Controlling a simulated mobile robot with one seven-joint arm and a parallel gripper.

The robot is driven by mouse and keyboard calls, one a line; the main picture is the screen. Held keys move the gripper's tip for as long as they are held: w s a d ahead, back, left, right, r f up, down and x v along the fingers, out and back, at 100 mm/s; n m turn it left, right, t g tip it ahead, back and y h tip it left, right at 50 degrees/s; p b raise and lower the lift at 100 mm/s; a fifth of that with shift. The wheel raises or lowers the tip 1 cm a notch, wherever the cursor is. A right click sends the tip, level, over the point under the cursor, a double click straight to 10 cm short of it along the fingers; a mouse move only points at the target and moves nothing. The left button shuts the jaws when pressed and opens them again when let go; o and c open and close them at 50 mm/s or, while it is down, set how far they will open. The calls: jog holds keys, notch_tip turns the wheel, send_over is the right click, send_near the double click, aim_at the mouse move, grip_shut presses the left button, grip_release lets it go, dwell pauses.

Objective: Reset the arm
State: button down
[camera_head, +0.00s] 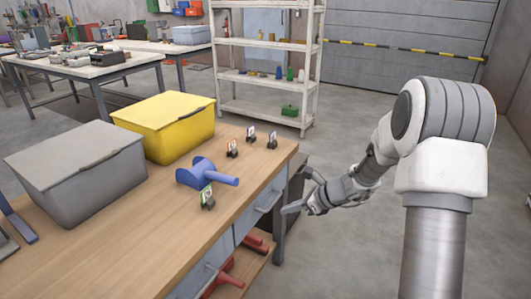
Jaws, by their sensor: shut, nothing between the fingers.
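My arm rises on the right side of the head view and bends down to the left. My gripper (293,208) is shut and empty, just off the right front edge of the wooden workbench (130,240), close to the drawer fronts. I cannot tell whether it touches the bench. On the bench a blue object with a round disc and a handle (207,174) lies on its side, left of my gripper.
A yellow bin (180,141) and a grey bin (85,188), both lidded, stand on the bench. Several small card holders (208,197) stand around the blue object. A white shelf rack (266,45) stands behind. The floor (345,120) behind my arm is clear.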

jog(key=s+a+r+n+g+h, duration=0.2)
jog(key=s+a+r+n+h, duration=0.1)
jog(key=s+r+n, duration=1.05)
jog(key=s+d+r+n+t+h, duration=0.1)
jog(key=s+d+r+n+h, duration=0.15)
jog(key=s+n, duration=0.45)
jog(key=s+d+r+n+t+h, duration=0.1)
jog(key=s+d+r+n+h, duration=0.2)
jog(key=s, duration=0.7)
notch_tip(320, 180, up, 19)
jog(key=n+p, duration=0.1)
jog(key=p, duration=1.7)
jog(key=shift+s+r, duration=0.15)
jog(key=shift+s, duration=0.1)
jog(key=shift+y, duration=0.25)
